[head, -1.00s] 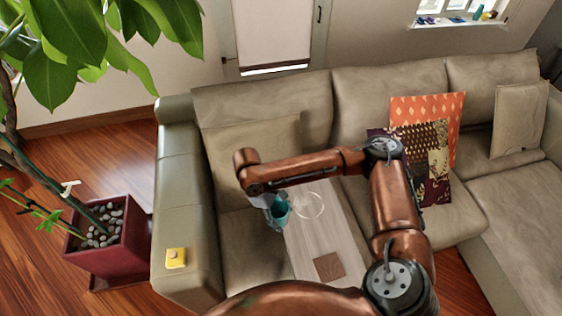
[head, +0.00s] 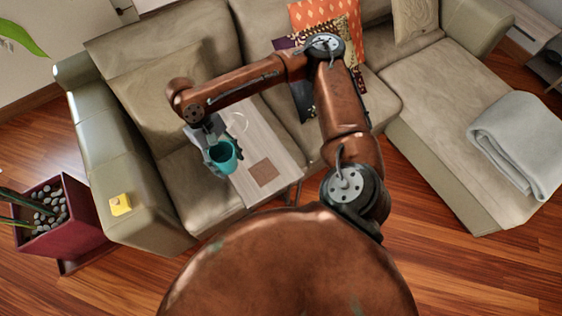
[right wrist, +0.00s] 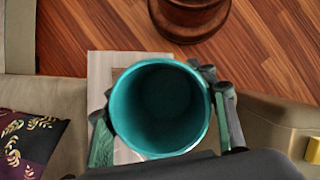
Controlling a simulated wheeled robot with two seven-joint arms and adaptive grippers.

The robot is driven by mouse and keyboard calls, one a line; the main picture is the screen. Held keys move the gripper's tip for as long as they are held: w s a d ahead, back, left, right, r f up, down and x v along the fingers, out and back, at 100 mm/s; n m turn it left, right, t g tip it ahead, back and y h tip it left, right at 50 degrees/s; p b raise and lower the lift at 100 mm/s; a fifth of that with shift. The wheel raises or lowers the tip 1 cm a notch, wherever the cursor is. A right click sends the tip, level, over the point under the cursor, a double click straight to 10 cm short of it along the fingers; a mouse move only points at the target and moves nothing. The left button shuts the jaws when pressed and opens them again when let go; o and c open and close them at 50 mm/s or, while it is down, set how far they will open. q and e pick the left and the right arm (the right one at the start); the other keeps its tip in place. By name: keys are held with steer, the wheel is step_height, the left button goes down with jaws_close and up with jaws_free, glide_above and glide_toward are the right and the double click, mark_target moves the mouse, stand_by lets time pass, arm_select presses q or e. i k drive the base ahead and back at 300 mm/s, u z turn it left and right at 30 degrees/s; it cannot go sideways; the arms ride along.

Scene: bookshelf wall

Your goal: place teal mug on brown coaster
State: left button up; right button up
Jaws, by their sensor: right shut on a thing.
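The teal mug (head: 222,157) is held by my right gripper (head: 214,142) beside the left long edge of the low table in the head view. The gripper is shut on it. In the right wrist view the mug (right wrist: 160,105) has its open mouth toward the camera, with dark fingers on both sides. It looks empty. The brown coaster (head: 264,173) is a flat square near the table's near end, bare, to the right of and below the mug in the head view. In the right wrist view the mug hides most of the coaster. My left gripper is not in view.
The pale low table (head: 284,148) stands before the beige sofa (head: 185,175). A yellow item (head: 120,204) lies on the sofa arm. A red planter (head: 62,222) stands at the left.

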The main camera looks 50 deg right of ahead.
mark_target(268, 174)
steer(key=k, duration=0.6)
steer(key=z, duration=0.4)
steer(key=i, duration=0.55)
steer(key=z, duration=0.3)
